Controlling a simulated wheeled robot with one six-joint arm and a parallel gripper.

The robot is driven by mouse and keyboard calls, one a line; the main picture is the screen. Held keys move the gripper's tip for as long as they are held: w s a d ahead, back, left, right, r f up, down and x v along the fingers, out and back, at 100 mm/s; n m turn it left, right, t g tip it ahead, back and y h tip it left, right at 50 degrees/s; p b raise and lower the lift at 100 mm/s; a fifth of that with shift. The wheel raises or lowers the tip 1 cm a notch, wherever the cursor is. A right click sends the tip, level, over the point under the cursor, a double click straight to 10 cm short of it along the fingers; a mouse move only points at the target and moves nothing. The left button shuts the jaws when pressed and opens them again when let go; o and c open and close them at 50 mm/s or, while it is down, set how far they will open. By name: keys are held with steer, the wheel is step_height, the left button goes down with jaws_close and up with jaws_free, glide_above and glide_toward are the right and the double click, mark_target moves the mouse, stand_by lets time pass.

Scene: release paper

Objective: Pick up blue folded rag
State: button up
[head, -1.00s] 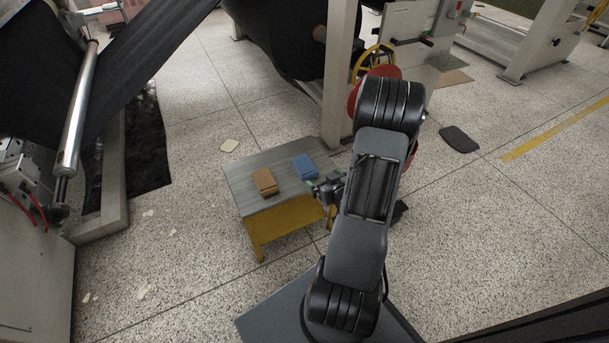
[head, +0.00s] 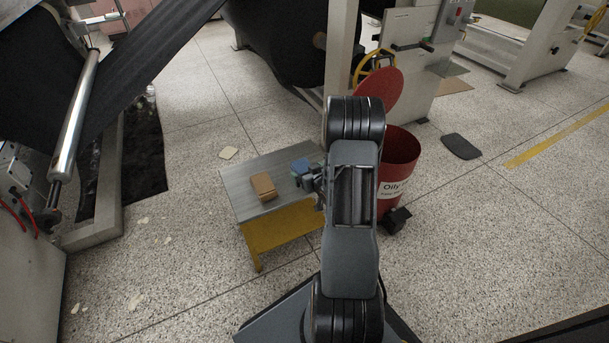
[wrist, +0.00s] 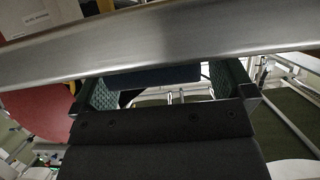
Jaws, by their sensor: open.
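The blue folded rag (head: 300,164) lies on the metal top of the low table (head: 240,176), near its right edge. A brown folded rag (head: 263,186) lies to its left on the same table. My gripper (head: 303,179) is at the table's right side, right at the blue rag, and partly covers it in the head view. In the wrist view my gripper (wrist: 160,84) has its two greenish fingers spread apart. A dark blue strip of the rag (wrist: 155,77) shows between them. I cannot tell whether the fingers touch it.
A red bin (head: 397,160) with its round red lid (head: 379,94) raised stands right of my arm. The table edge (wrist: 160,42) crosses the wrist view close to the fingers. A black roll machine stands behind. Speckled floor is free left of the table.

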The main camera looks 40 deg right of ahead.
steer(key=shift+w+f, duration=0.2)
steer(key=shift+w, duration=0.4)
steer(key=shift+c, duration=0.2)
steer(key=c, duration=0.9)
